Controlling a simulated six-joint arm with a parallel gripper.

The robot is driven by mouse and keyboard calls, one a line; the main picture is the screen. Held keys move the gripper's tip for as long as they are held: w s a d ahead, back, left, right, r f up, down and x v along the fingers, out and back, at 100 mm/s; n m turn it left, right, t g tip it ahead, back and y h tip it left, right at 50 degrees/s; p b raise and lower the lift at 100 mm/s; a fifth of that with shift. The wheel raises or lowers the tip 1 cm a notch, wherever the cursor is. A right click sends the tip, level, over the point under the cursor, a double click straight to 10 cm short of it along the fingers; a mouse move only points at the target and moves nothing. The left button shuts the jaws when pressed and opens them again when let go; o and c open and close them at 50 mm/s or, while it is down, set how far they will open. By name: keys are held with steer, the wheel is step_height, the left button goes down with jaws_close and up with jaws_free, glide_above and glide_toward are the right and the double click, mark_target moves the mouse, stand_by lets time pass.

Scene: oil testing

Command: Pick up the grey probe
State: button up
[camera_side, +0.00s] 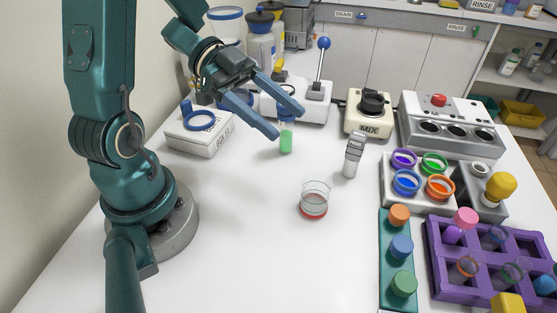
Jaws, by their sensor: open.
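The grey probe (353,156) stands upright on the white table, right of the middle, with a darker grey top and a paler lower body. My gripper (289,122) is open, its two long blue fingers pointing down and right. It is to the left of the probe and apart from it.
Right are a rack of coloured cups (420,205), a teal strip (392,228) and a purple rack (435,262). The front left table is clear.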

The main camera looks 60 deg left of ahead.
steer(key=w+d+f+m+t+y, duration=0.15)
steer(key=w+m+t+y, duration=0.5)
steer(key=w, duration=1.05)
step_height(320, 180, up, 5)
steer(key=m+y, duration=1)
steer(key=y, duration=0.3)
glide_above(356, 143)
steer(key=shift+g, duration=0.25)
steer(key=f, duration=1)
steer(key=shift+s+d+f, duration=0.1)
steer(key=shift+s+f, duration=0.05)
steer(key=shift+s, duration=0.05)
steer(key=shift+w+f+n, duration=0.15)
steer(key=shift+f+n, duration=0.1)
steer(key=shift+f, duration=0.25)
steer(key=shift+x, duration=2.45)
steer(key=shift+r, duration=0.15)
jaws_close()
